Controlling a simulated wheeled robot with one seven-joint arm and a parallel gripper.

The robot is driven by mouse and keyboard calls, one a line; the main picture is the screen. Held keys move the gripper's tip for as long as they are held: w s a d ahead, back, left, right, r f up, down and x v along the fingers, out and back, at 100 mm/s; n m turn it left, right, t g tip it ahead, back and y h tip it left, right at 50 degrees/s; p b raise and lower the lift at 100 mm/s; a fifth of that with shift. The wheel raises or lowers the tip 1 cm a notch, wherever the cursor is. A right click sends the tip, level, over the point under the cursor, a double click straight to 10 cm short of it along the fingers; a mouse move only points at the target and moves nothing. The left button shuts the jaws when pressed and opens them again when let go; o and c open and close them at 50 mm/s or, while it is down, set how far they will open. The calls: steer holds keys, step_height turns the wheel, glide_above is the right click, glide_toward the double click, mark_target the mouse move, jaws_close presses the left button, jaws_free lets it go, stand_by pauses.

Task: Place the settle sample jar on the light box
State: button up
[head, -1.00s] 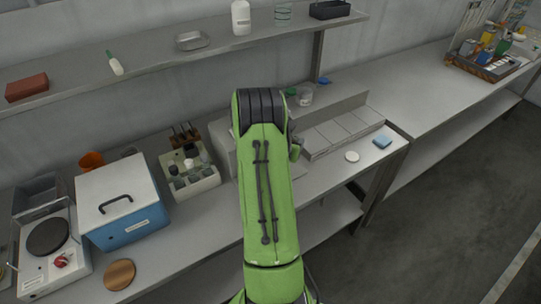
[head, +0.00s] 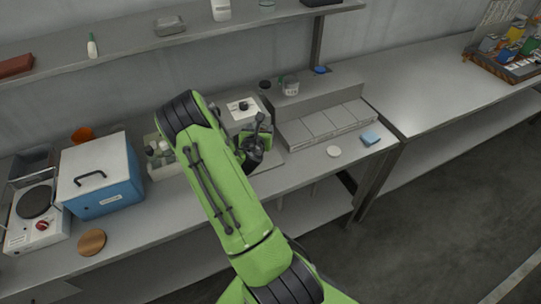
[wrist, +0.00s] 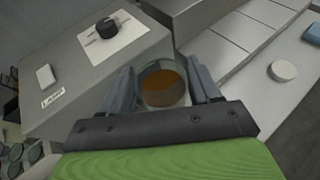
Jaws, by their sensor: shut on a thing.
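My gripper (wrist: 165,88) is shut on a clear round jar with brown contents (wrist: 163,86), seen from above between the two grey fingers in the wrist view. In the head view my gripper (head: 256,150) is a dark shape above the bench, and the jar is hidden or too small to make out. A low unit with several pale panels (head: 325,122) lies to the right. I cannot tell which is the light box.
A white disc (head: 333,152) and a blue pad (head: 370,138) lie on the bench at right. A lidded jar (head: 290,86) stands behind the panels. A bottle rack (head: 160,160), a blue box (head: 100,180) and a hotplate (head: 35,210) fill the left.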

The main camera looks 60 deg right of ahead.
step_height(320, 180, down, 8)
steer(key=shift+w+f+b, duration=0.15)
steer(key=shift+f+b, duration=0.1)
steer(key=shift+b, duration=0.9)
steer(key=shift+w+f, duration=0.1)
steer(key=shift+f, duration=0.1)
steer(key=shift+w+r, duration=0.1)
steer(key=o, duration=1.4)
steer(key=shift+v, duration=6.15)
